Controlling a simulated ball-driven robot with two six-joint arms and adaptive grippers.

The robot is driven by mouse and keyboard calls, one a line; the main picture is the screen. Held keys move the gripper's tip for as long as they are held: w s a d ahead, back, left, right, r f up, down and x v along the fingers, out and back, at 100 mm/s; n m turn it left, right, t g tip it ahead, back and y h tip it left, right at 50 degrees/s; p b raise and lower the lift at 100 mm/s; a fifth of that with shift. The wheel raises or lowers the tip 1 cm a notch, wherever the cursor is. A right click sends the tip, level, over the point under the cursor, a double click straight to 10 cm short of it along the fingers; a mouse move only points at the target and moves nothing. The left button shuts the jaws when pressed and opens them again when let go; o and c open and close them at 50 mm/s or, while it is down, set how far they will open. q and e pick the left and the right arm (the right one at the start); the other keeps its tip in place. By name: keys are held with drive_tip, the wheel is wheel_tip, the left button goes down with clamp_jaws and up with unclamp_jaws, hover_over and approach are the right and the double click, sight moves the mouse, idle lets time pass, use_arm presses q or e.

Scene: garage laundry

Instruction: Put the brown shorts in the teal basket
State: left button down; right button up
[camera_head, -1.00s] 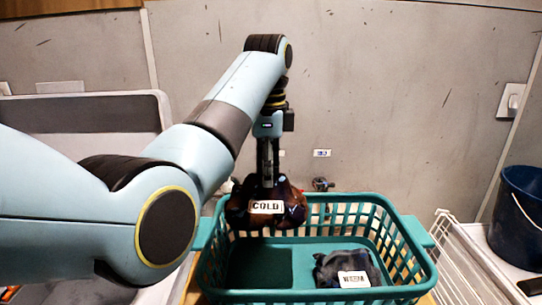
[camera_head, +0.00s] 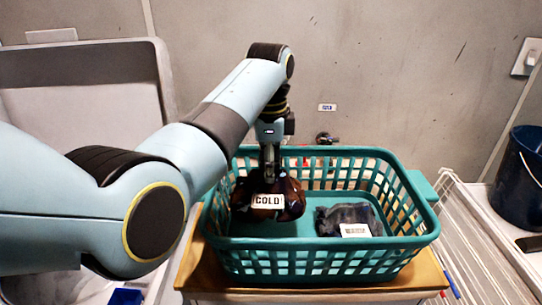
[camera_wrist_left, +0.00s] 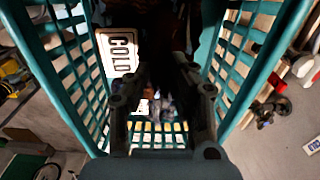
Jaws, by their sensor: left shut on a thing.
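The brown shorts (camera_head: 291,190) are a dark brown, bunched garment with a white "COLD" tag. My left gripper (camera_head: 270,177) is shut on them from above and holds them within the left part of the teal basket (camera_head: 320,243). I cannot tell whether the shorts touch the basket floor. In the left wrist view, the fingers (camera_wrist_left: 163,90) point down between the basket's slatted walls (camera_wrist_left: 68,72), with the "COLD" tag (camera_wrist_left: 119,52) beside them; the cloth is mostly dark there. My right gripper is not in view.
A dark grey garment (camera_head: 342,214) with a white tag lies in the basket's right part. The basket stands on a wooden top (camera_head: 205,274). A white wire rack (camera_head: 462,222) and a dark blue bucket (camera_head: 518,190) are at the right. A wall is behind.

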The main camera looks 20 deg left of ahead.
sight(269, 185)
use_arm(q)
wheel_tip(269, 185, down, 5)
drive_tip(key=shift+r+b, duration=0.1)
drive_tip(key=shift+b, duration=0.35)
drive_tip(key=shift+f, duration=1.15)
drive_tip(key=c, duration=1.1)
unclamp_jaws()
drive_tip(key=shift+r, duration=0.1)
wheel_tip(269, 185, up, 2)
drive_tip(key=shift+r+p, duration=0.2)
drive_tip(key=shift+p, duration=1.05)
drive_tip(key=shift+r, duration=3.2)
